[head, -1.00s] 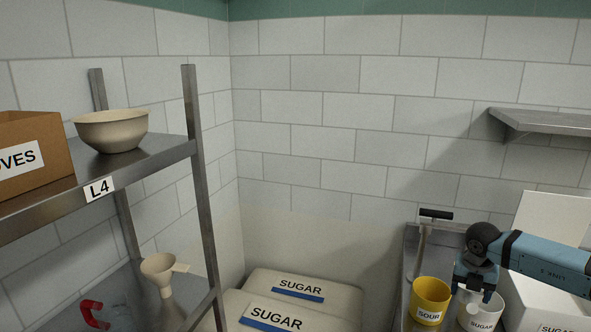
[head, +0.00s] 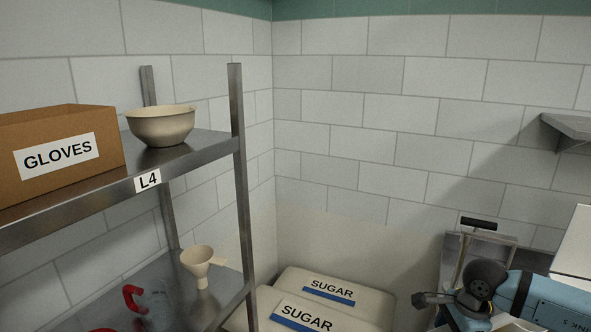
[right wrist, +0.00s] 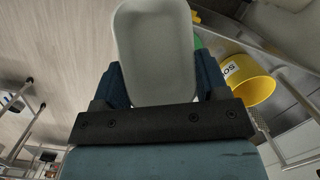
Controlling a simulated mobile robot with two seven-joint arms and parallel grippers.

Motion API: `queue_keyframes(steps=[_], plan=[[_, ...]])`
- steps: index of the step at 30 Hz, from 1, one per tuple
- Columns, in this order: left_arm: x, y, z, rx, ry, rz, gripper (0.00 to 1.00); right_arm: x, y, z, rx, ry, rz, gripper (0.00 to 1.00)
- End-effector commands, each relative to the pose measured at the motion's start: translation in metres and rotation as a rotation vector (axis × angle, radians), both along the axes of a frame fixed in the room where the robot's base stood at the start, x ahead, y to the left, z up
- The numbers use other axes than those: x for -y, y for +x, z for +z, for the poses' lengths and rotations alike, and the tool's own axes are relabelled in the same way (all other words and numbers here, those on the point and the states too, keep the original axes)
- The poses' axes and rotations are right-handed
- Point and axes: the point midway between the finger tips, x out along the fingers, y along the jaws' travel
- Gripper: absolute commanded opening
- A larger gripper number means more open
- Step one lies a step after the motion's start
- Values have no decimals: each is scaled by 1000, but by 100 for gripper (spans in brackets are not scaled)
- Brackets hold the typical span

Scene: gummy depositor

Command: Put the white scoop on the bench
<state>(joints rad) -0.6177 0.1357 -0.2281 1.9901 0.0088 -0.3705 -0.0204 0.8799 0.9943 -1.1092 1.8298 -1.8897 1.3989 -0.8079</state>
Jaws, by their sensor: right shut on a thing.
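The white scoop (right wrist: 155,50) fills the upper middle of the right wrist view, between the two dark blue fingers. My right gripper (right wrist: 158,85) is shut on it. In the head view my right gripper (head: 428,299) is at the lower right, pointing left near the left edge of the steel bench. I cannot make out the scoop there. The bench (head: 513,241) is mostly hidden behind my blue right arm or below the picture. My left gripper is in neither view.
A yellow tub (right wrist: 250,80) is right of the scoop in the wrist view. A handled tool (head: 478,224) stands at the bench's back. Sugar sacks (head: 330,290) lie left of it. A rack shelf (head: 110,190) holds a gloves box (head: 60,150) and bowl (head: 162,125); a funnel (head: 198,262) sits below.

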Motion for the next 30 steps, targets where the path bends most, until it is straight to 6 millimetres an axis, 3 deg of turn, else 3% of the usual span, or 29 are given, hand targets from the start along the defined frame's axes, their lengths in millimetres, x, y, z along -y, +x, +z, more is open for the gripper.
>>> queue_keyframes(steps=[12, 18, 24, 30], plan=[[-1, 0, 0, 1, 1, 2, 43, -70, -41, 7, 1, 2, 995, 0], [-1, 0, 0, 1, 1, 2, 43, -92, -59, 11, 0, 1, 1377, 0], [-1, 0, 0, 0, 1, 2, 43, -102, -68, 13, 1, 0, 1558, 0], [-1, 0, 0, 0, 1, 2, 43, -103, -69, 13, 1, -1, 1583, 0]])
